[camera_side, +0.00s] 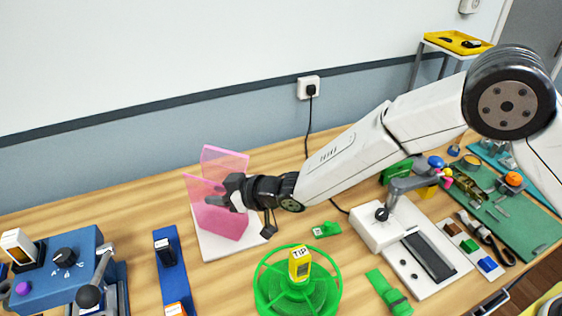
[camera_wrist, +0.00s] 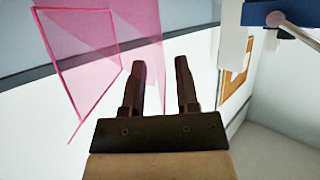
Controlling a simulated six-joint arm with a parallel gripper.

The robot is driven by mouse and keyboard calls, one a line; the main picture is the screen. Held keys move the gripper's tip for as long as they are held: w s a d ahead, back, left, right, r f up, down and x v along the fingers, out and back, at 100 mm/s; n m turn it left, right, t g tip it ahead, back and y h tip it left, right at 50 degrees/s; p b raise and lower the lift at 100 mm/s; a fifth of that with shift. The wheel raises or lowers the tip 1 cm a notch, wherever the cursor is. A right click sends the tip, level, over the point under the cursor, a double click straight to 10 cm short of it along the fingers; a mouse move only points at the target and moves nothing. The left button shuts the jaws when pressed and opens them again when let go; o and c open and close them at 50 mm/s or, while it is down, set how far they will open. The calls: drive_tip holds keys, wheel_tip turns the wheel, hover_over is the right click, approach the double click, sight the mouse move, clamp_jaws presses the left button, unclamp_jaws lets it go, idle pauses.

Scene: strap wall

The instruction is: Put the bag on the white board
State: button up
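Two upright, see-through pink panels (camera_side: 222,212) stand on a small white board (camera_side: 208,248) in the side view. The pink panels (camera_wrist: 95,45) also fill the upper left of the wrist view. I cannot make out a clear bag in either view. My gripper (camera_side: 217,201) is beside the pink panels, above the white board, and overlaps them in the side view.
A green wheel-shaped stand (camera_side: 297,285) with a yellow TIP block (camera_side: 300,264) is in front. A blue box with a lever (camera_side: 65,275) is at left, beside a blue strip (camera_side: 171,265). A white fixture (camera_side: 410,250) stands right.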

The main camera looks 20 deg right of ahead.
drive_tip(key=shift+r, duration=0.2)
drive_tip(key=v, duration=1.2)
drive_tip(key=shift+f, duration=0.15)
idle(0.5)
drive_tip(key=s+d+f+m+g+h, duration=0.1)
drive_tip(key=s+d+m+g+h, duration=0.2)
drive_tip(key=d, duration=1)
drive_tip(key=s+d+f+m+h, duration=0.1)
drive_tip(key=s+d+m+h, duration=0.35)
drive_tip(key=d, duration=0.75)
drive_tip(key=s+d+m+g+h, duration=0.1)
drive_tip(key=s+d+g+h, duration=0.1)
drive_tip(key=s+d, duration=0.4)
drive_tip(key=s+f+g, duration=0.1)
drive_tip(key=s, duration=0.1)
drive_tip(key=shift+s+d+g, duration=0.2)
drive_tip(key=shift+s+g, duration=0.05)
drive_tip(key=shift+g, duration=0.15)
